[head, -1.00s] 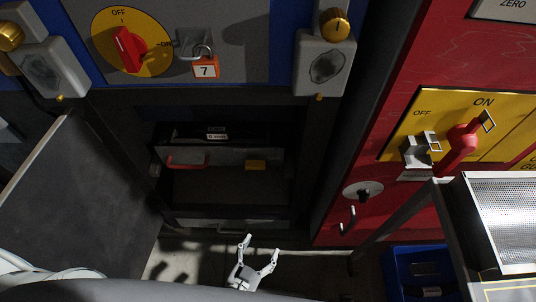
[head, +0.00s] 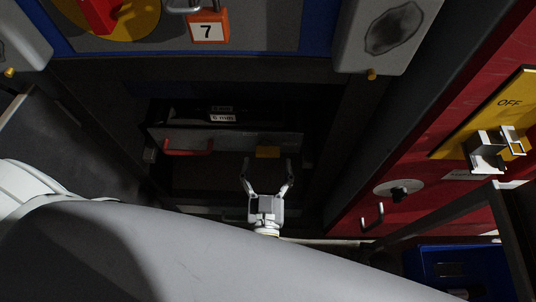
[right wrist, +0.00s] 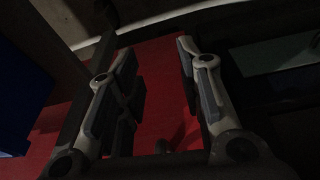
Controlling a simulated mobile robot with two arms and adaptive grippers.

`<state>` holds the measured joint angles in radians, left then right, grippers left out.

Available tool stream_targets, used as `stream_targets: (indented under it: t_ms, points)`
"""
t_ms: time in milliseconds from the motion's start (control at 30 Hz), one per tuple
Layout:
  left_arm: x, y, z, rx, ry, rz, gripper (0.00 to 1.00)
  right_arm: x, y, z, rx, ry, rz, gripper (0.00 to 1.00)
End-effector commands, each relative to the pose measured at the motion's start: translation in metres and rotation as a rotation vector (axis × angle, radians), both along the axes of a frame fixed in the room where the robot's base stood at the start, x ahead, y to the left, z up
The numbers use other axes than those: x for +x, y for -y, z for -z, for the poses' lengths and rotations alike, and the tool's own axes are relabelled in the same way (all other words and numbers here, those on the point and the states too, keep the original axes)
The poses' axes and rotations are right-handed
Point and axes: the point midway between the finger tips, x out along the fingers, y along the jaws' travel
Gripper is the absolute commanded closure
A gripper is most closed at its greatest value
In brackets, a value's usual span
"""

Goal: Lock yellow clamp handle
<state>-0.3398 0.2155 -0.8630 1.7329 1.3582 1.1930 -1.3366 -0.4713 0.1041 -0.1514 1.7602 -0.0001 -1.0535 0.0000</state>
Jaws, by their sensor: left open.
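A yellow block-shaped handle (head: 267,152), likely the yellow clamp handle, is on the right part of a drawer-like front in the dark bay in the head view. My left gripper (head: 267,162) is open and empty just below it. Its two fingertips point up and sit to either side of the yellow handle in the picture. I cannot tell whether they touch it. My right gripper (right wrist: 156,52) shows only in the right wrist view. Its fingers are apart with nothing between them, in front of a red surface.
A red handle (head: 188,150) is left of the yellow one on the same front (head: 225,138). An orange tag marked 7 (head: 208,28) hangs above. A red cabinet (head: 350,210) with a yellow panel (head: 500,105) and a blue bin (head: 460,265) are at right.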

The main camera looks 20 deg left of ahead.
Motion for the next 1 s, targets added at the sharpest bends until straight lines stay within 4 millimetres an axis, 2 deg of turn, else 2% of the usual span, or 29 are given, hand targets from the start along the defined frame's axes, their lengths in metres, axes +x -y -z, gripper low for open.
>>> stream_targets:
  t_ms: [100, 200, 567, 933, 1000]
  points:
    - [0.018, -0.006, 0.0, 0.001, 0.003, 0.0, 0.23, 0.001, 0.0, -0.005, 0.0, 0.003, 0.0, 0.66]
    - [0.027, -0.008, 0.0, 0.002, 0.002, 0.0, 0.23, 0.002, 0.0, -0.008, 0.0, 0.004, 0.001, 0.66]
    - [0.032, -0.009, 0.0, 0.0, 0.0, 0.0, 0.23, 0.004, -0.001, -0.012, 0.002, 0.008, 0.001, 0.66]
    - [0.032, -0.009, 0.0, 0.0, 0.0, 0.0, 0.68, 0.002, -0.001, -0.011, 0.001, 0.005, 0.001, 0.66]
    - [0.032, -0.009, 0.0, -0.001, 0.0, 0.0, 0.69, 0.003, 0.0, -0.011, 0.001, 0.004, 0.002, 0.66]
